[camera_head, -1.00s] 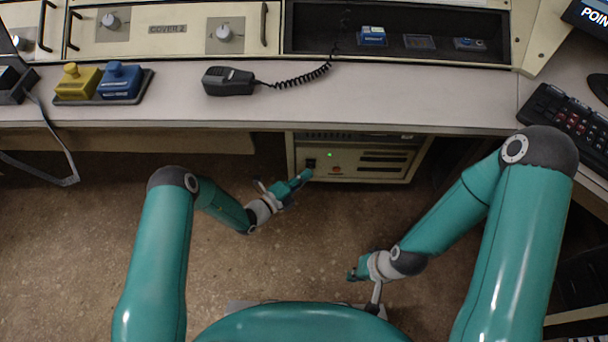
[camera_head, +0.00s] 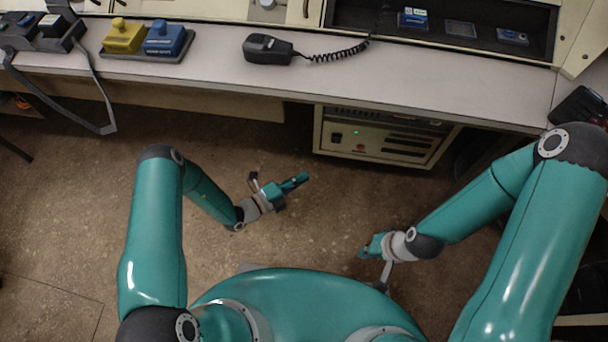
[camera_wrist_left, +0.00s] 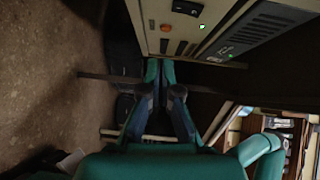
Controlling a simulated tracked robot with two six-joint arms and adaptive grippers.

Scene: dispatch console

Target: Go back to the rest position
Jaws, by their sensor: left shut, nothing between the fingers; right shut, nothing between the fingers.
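My left gripper (camera_head: 294,184) is shut and empty. In the head view it hangs over the floor, below the desk's front edge and to the left of the computer unit. In the left wrist view its fingers (camera_wrist_left: 160,90) are close together with nothing between them. My right gripper (camera_head: 370,248) is shut and empty, low over the floor in front of my body and to the right of the left gripper. Its fingertips are small and partly hidden by the hand. Both grippers are apart from the desk.
A desk (camera_head: 215,88) runs across the front. On it are a yellow button box (camera_head: 124,38), a blue button box (camera_head: 165,42) and a handheld microphone (camera_head: 267,50). A computer unit (camera_head: 375,143) with a green light stands under it. The floor (camera_head: 70,215) at left is clear.

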